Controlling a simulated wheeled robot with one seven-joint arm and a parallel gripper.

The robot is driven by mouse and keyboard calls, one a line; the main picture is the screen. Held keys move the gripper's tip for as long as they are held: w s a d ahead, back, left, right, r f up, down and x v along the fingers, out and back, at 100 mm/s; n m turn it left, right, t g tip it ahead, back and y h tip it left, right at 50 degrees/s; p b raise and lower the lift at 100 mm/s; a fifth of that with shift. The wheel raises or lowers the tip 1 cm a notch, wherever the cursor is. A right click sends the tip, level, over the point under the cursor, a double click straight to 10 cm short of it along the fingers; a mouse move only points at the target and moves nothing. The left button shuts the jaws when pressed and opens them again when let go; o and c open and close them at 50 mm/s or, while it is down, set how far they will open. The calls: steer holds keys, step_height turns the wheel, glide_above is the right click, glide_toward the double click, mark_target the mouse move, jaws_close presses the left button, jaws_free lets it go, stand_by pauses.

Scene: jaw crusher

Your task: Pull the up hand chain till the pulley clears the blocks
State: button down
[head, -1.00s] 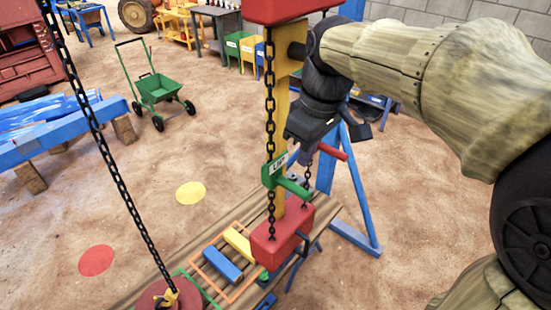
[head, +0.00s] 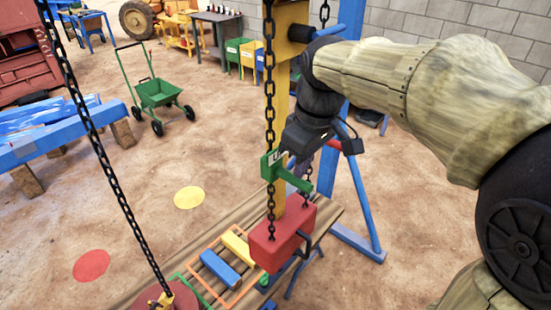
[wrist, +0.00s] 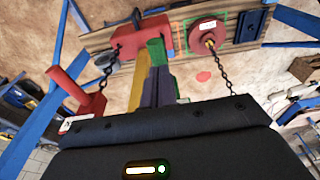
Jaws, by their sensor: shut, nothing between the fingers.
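The green handle (head: 272,164) with a partly hidden label hangs on the up hand chain (head: 270,95). A red handle (head: 335,144) is at its right. My gripper (head: 300,160) is close behind the green handle and shut, with nothing in it; whether it touches the handle cannot be told. A red box (head: 283,236) hangs from the chains over the planks and shows in the wrist view (wrist: 140,38). The red pulley (head: 163,297) with a yellow hook is at the bottom edge and in the wrist view (wrist: 206,38). A blue block (head: 220,268) and a yellow block (head: 236,245) lie nearby.
A yellow post (head: 283,90) and a blue frame (head: 358,200) stand close to my arm. The plank bench (head: 180,262) lies below. A blue beam (head: 70,135) and a green cart (head: 157,93) are at the left.

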steer(key=shift+f, duration=0.2)
step_height(320, 180, down, 20)
steer(key=b, duration=1.5)
steer(key=shift+f, duration=0.2)
stand_by(1.5)
steer(key=shift+d, duration=0.1)
